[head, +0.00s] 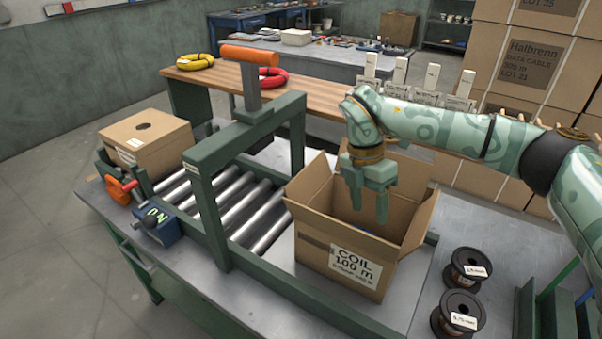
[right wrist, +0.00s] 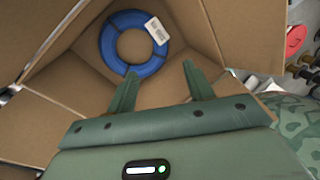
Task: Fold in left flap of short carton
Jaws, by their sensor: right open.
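The short carton (head: 312,254) stands open on the steel bench, with a "COIL 100 m" label on its front. Its left flap (head: 306,183) stands up and leans outward; the right flap (head: 419,222) also stands up and outward. My right gripper (head: 368,212) points down over the carton's opening, fingers apart and empty. In the right wrist view its fingers (right wrist: 160,70) are spread above the inside of the carton. A blue coil (right wrist: 111,54) with a white tag lies on the carton floor. The gripper touches no flap that I can make out. My left gripper is not in view.
A green frame with an orange handle (head: 250,54) spans the rollers (head: 245,205) left of the carton. A closed carton (head: 160,155) sits farther left. Two black spools (head: 462,312) stand at the right. Stacked boxes (head: 535,80) rise behind my right arm.

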